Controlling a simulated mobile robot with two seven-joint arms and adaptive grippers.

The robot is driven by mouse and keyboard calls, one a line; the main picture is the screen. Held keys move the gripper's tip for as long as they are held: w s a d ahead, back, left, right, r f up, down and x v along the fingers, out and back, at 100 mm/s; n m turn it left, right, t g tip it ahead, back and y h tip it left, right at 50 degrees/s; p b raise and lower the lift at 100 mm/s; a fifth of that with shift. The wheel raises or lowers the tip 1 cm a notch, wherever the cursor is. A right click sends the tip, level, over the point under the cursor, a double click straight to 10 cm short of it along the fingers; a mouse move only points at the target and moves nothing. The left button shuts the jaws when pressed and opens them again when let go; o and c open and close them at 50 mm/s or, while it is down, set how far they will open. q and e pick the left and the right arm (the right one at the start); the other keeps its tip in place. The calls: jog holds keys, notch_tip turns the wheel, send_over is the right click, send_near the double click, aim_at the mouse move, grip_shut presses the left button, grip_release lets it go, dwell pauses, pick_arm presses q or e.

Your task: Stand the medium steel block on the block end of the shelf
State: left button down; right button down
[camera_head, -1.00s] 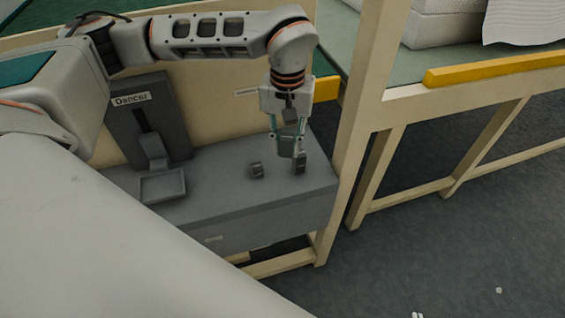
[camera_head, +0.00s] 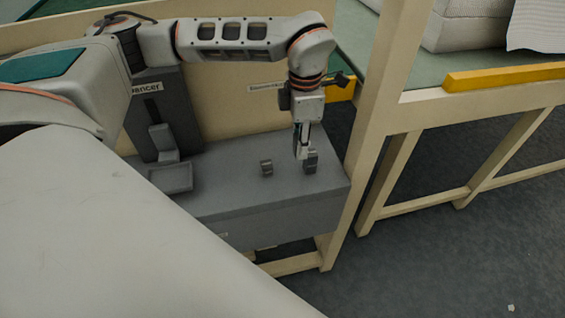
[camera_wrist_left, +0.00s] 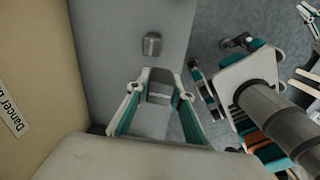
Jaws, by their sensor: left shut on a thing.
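A grey steel block (camera_head: 311,163) stands upright near the right end of the grey shelf (camera_head: 240,200). My left gripper (camera_head: 306,156) points down and is shut on this block, which still appears to rest on the shelf. In the left wrist view the block (camera_wrist_left: 159,91) sits between the fingertips of that gripper (camera_wrist_left: 157,84). A smaller steel block (camera_head: 266,168) stands apart to its left; it also shows in the left wrist view (camera_wrist_left: 152,45). Which is the medium one I cannot tell for sure. Teal and white parts at the right of the wrist view may include my right gripper.
A dark bracket labelled "Dancer" with a small tray (camera_head: 172,178) stands at the shelf's left. A cream post (camera_head: 372,150) rises close to the shelf's right end. A yellow bar (camera_head: 505,75) edges the table at right. The shelf front is clear.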

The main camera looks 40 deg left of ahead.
aim_at(298, 178)
pick_arm(q)
jog(key=shift+f+n, duration=0.15)
jog(key=shift+n, duration=0.15)
notch_tip(298, 178, down, 10)
jog(key=shift+w+r, duration=0.1)
jog(key=shift+r, duration=0.05)
jog(key=shift+b, duration=0.3)
jog(key=c, duration=1.8)
grip_release()
jog(key=shift+f, duration=0.2)
jog(key=shift+o, duration=0.2)
jog(key=shift+r, duration=0.1)
